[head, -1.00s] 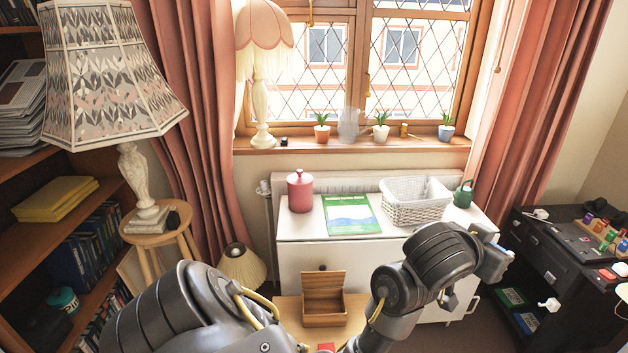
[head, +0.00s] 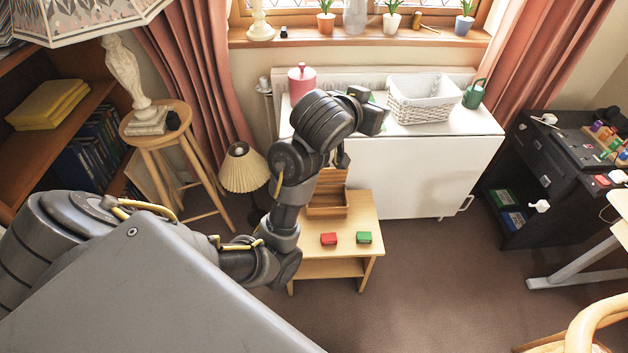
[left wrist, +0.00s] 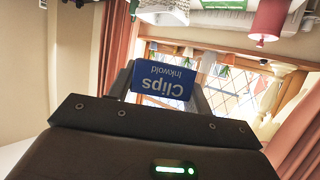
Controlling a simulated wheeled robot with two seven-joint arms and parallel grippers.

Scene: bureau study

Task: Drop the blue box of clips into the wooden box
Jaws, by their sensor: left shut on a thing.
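The blue box of clips (left wrist: 163,82) shows in the left wrist view, held between the two fingers of my left gripper (left wrist: 163,92). Its label reads upside down there. In the head view my left forearm and wrist reach over the small wooden table, and I cannot make out the blue box. The wooden box (head: 327,207) stands on that table with its lid raised at the back. My arm covers part of its left side and lid. My left wrist is above and beyond the wooden box, near the white cabinet's front. My right gripper is out of view.
Behind stands a white cabinet (head: 430,170) with a white basket (head: 421,100), a red canister (head: 301,80) and a green watering can (head: 474,94).

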